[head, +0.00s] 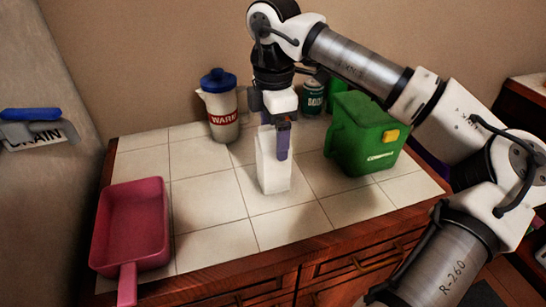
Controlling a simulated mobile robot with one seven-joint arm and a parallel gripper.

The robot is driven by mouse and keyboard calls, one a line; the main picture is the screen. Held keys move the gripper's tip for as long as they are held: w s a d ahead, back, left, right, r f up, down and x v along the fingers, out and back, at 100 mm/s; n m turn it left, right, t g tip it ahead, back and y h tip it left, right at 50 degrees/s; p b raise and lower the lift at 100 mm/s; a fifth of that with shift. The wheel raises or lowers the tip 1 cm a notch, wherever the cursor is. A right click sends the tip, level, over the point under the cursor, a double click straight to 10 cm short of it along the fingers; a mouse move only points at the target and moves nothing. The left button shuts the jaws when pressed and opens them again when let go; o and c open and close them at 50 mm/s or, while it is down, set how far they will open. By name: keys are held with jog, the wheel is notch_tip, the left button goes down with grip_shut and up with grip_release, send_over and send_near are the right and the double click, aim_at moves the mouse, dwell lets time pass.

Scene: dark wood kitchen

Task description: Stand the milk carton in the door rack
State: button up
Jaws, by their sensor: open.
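A plain white carton (273,174), which looks like the milk carton, stands upright on the tiled counter (205,205) near its middle. My gripper (275,145) points down from above, with its fingers around the carton's upper part. The jaws are open, and one purple finger shows in front of the carton; the other is mostly hidden behind it. I cannot tell whether a finger touches the carton. No door rack is in view.
A pink pan (131,222) lies at the left front, its handle over the edge. A jug with a blue lid (220,106) and a dark green can (312,97) stand behind. A green container (367,134) stands close on the right. Front tiles are clear.

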jog(key=shift+f, duration=1.4)
jog(key=c, duration=1.3)
jog(key=shift+c, duration=1.1)
jog(key=shift+r, duration=0.15)
